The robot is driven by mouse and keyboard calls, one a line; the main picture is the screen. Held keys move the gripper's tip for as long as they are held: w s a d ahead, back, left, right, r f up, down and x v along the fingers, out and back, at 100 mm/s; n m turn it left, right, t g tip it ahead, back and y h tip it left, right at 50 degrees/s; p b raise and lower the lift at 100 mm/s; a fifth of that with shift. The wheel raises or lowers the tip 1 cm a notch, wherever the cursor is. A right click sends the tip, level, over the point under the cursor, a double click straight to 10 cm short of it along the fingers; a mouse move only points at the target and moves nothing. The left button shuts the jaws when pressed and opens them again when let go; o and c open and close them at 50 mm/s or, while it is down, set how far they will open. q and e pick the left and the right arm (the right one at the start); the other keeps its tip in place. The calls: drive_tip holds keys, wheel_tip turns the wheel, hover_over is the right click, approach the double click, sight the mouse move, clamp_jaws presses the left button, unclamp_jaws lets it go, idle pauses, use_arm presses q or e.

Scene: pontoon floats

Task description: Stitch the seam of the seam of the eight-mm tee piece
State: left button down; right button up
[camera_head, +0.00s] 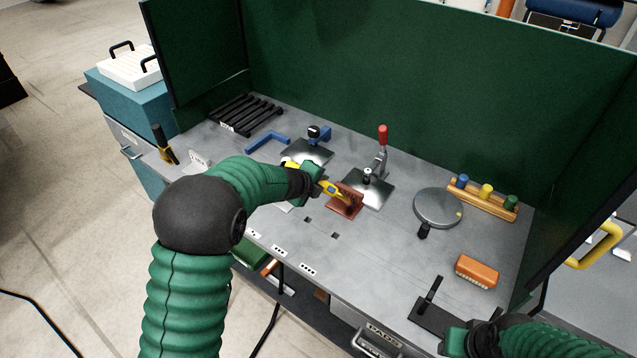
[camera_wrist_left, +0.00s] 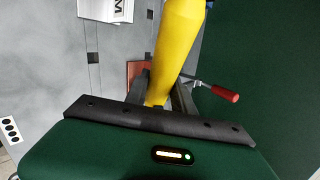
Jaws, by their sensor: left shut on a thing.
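My left gripper (camera_head: 318,184) is shut on a yellow torch-like tool (camera_head: 333,188), which also runs up through the left wrist view (camera_wrist_left: 178,50). The tool's front end reaches over a reddish-brown piece (camera_head: 338,209) with a flat base and an upright part, probably the tee piece. The gripper and tool partly cover this piece in both views, and I cannot tell whether the tip touches it. Any seam is too small to make out. My right gripper (camera_head: 434,290) is low over the front right of the bench, its fingers together and empty.
A red-handled clamp (camera_head: 382,150) stands behind the piece on a shiny plate. A round grey disc (camera_head: 438,207), an orange brush (camera_head: 477,271) and a wooden rack with coloured knobs (camera_head: 482,198) are to the right. Green screens (camera_head: 390,80) close the back and sides.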

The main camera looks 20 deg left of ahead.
use_arm(q)
drive_tip(key=shift+r, duration=0.2)
drive_tip(key=v, duration=0.1)
drive_tip(key=p+v, duration=0.1)
drive_tip(key=v, duration=0.3)
drive_tip(key=shift+s+a+r+p, duration=0.1)
drive_tip(key=shift+a+r+p, duration=0.1)
drive_tip(key=shift+a+p, duration=0.2)
